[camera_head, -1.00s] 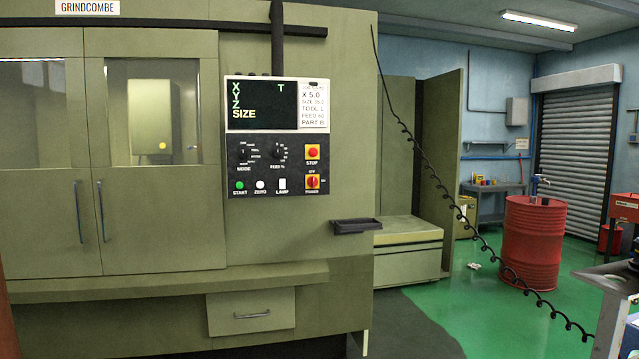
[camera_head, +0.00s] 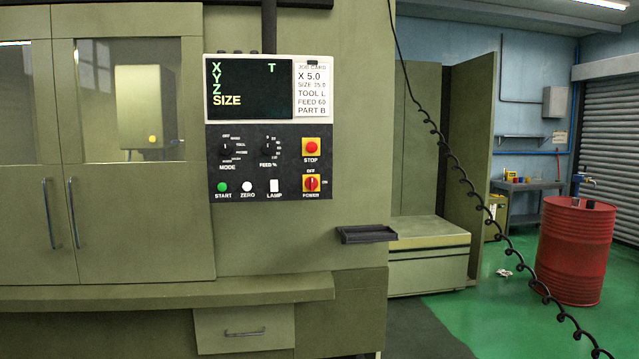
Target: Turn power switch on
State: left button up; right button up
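The power switch (camera_head: 311,184) is a red rotary knob on a yellow plate at the lower right of the black control panel (camera_head: 240,178). Its handle looks upright, toward the OFF label above it; an ON label is to its right. The red STOP button (camera_head: 311,147) sits just above it. The screen (camera_head: 250,88) over the panel shows green X, Y, Z, T and yellowish SIZE lettering. Neither of my grippers is in view.
A small dark tray (camera_head: 366,234) sticks out from the machine below and right of the panel. A coiled black cable (camera_head: 458,172) hangs to the right. A red drum (camera_head: 574,250) stands on the green floor. The machine's doors (camera_head: 130,220) are closed at left.

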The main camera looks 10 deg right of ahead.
aim_at(310, 182)
jog(key=i+l, duration=0.15)
jog(key=i, duration=0.25)
jog(key=i+l, duration=0.15)
jog(key=i, duration=0.25)
jog(key=i+l, duration=0.15)
jog(key=i, duration=0.25)
jog(key=i+l, duration=0.65)
jog(key=i, duration=0.15)
jog(key=i+l, duration=0.15)
jog(key=l, duration=0.15)
jog(key=i+l, duration=0.15)
jog(key=l, duration=0.15)
